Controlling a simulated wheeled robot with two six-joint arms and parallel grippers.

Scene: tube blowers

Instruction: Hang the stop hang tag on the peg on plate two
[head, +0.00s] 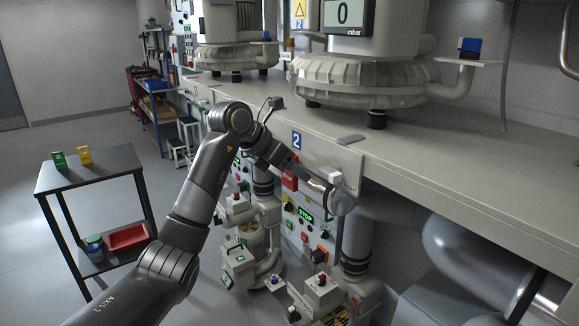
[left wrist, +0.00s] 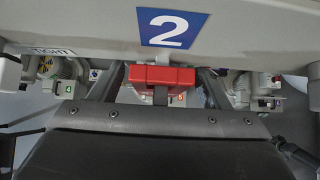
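A red tag, which I take to be the stop hang tag (head: 289,180), is under the dark fingers of my left gripper in the head view. In the left wrist view the red tag (left wrist: 175,76) lies centred ahead of the black gripper body, just below the blue "2" sign (left wrist: 174,28). The pale plate (head: 325,155) with the blue "2" is on the bench front. A small light stub shows above the tag, and I cannot tell whether the tag is around it. My left gripper (head: 300,172) is close to the plate; its grip is unclear. My right gripper is out of view.
A dark cart (head: 100,168) at the left carries a green tag (head: 59,160) and a yellow tag (head: 84,155), with a red tray (head: 127,237) on its lower shelf. The bench (head: 430,135) edge, valves and large pipes (head: 480,235) crowd the space around the plate.

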